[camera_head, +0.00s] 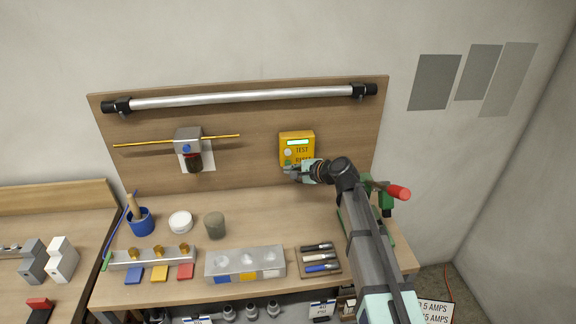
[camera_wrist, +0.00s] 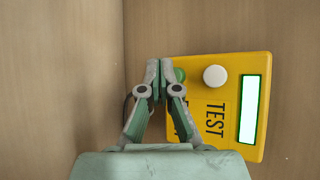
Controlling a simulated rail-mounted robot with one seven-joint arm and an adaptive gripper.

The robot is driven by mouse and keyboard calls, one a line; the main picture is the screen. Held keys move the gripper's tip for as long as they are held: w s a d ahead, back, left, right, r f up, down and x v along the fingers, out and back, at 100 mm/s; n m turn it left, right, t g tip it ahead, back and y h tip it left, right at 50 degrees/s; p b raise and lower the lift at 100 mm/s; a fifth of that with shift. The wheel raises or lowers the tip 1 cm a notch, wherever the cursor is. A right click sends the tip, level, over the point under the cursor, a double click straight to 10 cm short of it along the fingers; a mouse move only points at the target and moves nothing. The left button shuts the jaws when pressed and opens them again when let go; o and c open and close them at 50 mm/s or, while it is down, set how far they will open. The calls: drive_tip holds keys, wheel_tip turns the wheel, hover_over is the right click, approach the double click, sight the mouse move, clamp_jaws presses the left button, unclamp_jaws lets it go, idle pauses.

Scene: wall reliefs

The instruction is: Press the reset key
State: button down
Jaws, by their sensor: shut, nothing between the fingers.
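A yellow box (camera_head: 297,136) with a lit pale display is fixed on the upright wooden panel. In the wrist view the yellow box (camera_wrist: 233,66) appears turned sideways. It has a white round key (camera_wrist: 215,77) by the word TEST and a green reset key (camera_wrist: 180,75) by a partly hidden word that reads as RESET in the head view. My gripper (camera_head: 288,170) is shut and empty at the box's lower left. In the wrist view my gripper's fingertips (camera_wrist: 159,68) lie right beside the green key and cover part of its edge. I cannot tell whether they touch it.
A metal bar (camera_head: 240,97) runs along the top of the panel. A grey device (camera_head: 187,140) with a yellow rod is to the left. The bench below holds a blue pot (camera_head: 140,221), a metal block (camera_head: 245,263) and a tool tray (camera_head: 320,272).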

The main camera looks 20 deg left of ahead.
drive_tip(key=shift+s+d, duration=0.1)
drive_tip(key=shift+s, duration=0.05)
drive_tip(key=s, duration=0.1)
drive_tip(key=s+d, duration=0.1)
drive_tip(key=s, duration=0.1)
drive_tip(key=s+d, duration=0.1)
drive_tip(key=shift+s+d, duration=0.15)
drive_tip(key=shift+s, duration=0.05)
idle(0.5)
idle(0.7)
